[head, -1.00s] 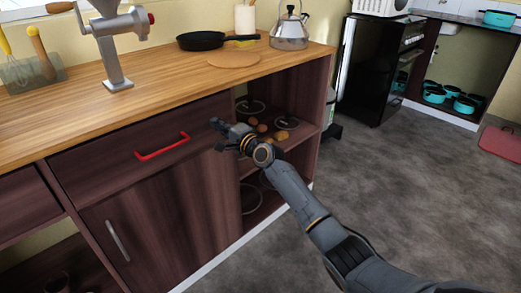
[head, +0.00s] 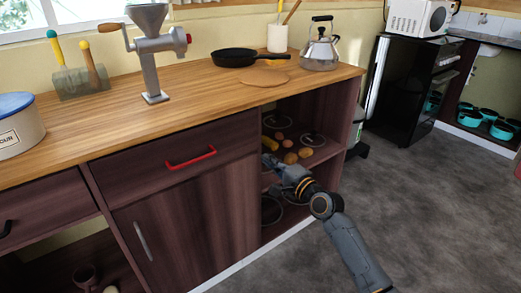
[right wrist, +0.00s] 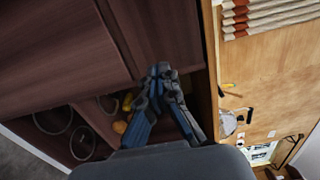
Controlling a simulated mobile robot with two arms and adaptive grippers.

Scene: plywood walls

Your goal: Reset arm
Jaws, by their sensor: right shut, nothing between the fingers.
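My right gripper (head: 268,162) is in front of the open shelf at the right end of the wooden cabinet. Its fingers are closed together, with nothing between them. In the right wrist view the closed fingertips (right wrist: 161,72) show dark against the cabinet front and shelf opening. My left gripper is in neither view. The task names no other object.
The cabinet's drawer with a red handle (head: 190,158) is shut, left of my gripper. Potatoes (head: 291,158) and round-lidded items sit on the open shelf. The countertop (head: 200,95) holds a grinder (head: 154,60), a pan (head: 237,57) and a kettle (head: 320,48). Grey floor (head: 420,190) is free at right.

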